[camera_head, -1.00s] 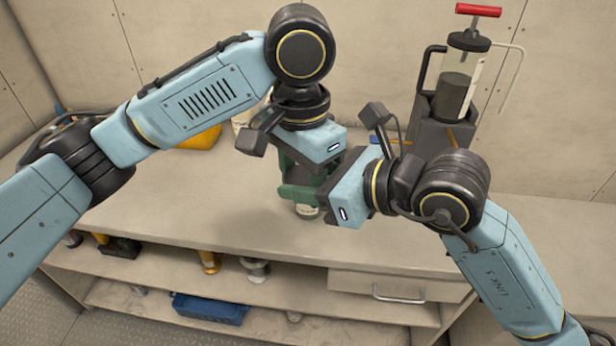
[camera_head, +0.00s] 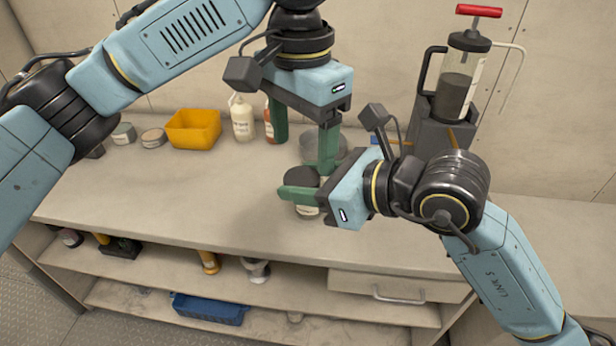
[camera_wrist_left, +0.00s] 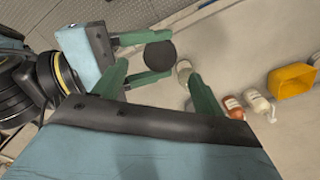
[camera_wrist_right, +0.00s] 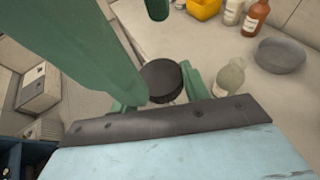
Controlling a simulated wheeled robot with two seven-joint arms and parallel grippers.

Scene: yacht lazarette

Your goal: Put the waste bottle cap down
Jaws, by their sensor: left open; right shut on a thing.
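A round black cap (camera_head: 302,177) sits between the fingers of my right gripper (camera_head: 298,187). A pale labelled body (camera_head: 307,211) shows just below those fingers, close to the counter. The right gripper is shut on this black-capped bottle. The cap also shows in the left wrist view (camera_wrist_left: 160,54) and right wrist view (camera_wrist_right: 162,79). My left gripper (camera_head: 304,152) is open and empty, its fingers spread above and behind the cap. A pale bottle without a visible cap (camera_wrist_right: 230,77) stands close beside it. Which bottle is the waste bottle, I cannot tell.
A yellow bin (camera_head: 193,129), a white bottle (camera_head: 243,120) and a brown bottle (camera_wrist_right: 255,18) stand at the back. A grey bowl (camera_wrist_right: 281,55) is behind the grippers. A pump canister (camera_head: 455,95) stands at right.

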